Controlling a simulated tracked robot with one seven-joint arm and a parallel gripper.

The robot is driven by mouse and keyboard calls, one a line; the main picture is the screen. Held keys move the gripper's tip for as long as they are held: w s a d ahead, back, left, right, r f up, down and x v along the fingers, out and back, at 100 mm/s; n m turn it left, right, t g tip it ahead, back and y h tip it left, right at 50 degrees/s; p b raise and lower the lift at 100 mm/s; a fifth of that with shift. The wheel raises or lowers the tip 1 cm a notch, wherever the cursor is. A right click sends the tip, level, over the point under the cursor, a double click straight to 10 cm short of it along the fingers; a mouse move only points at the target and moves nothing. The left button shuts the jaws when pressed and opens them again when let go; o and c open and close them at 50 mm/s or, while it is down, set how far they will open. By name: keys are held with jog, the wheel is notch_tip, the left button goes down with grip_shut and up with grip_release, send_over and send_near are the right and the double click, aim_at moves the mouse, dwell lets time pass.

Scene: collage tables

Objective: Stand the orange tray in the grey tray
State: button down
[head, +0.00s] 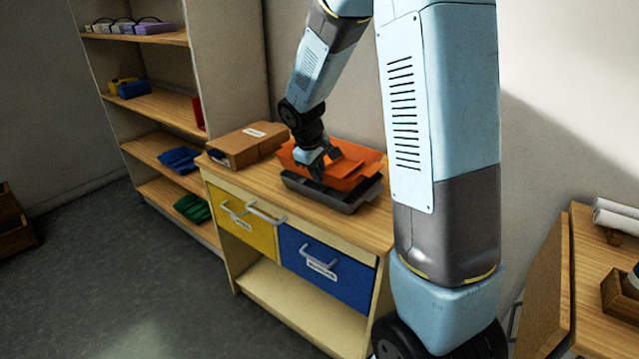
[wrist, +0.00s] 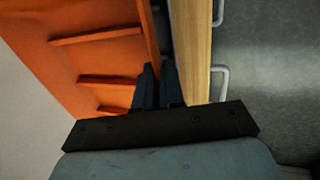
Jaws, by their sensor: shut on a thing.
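The orange tray (head: 347,176) is over the grey tray (head: 350,202) on top of the drawer cabinet. The grey tray's dark front wall and rim show below it; most of its inside is hidden. My gripper (head: 322,170) is at the orange tray's near side, pointing down. In the wrist view, the orange tray (wrist: 105,60) fills the left, with ridges inside it. My gripper's fingers (wrist: 159,80) are shut on its wall, one finger on each side. I cannot tell whether the orange tray rests on the grey tray's floor or is held just above it.
A cardboard box (head: 246,145) stands just left of the trays on the cabinet top (head: 376,222). Drawer handles stick out in front from the yellow drawer (head: 247,222) and blue drawer (head: 326,271). A shelf unit (head: 165,108) is at left, another table (head: 605,266) at right.

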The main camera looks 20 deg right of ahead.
aim_at(319, 193)
jog(key=x, duration=0.3)
jog(key=shift+s+a+f, duration=0.2)
jog(key=shift+s, duration=0.2)
jog(key=shift+s+f, duration=0.1)
jog(key=shift+f, duration=0.05)
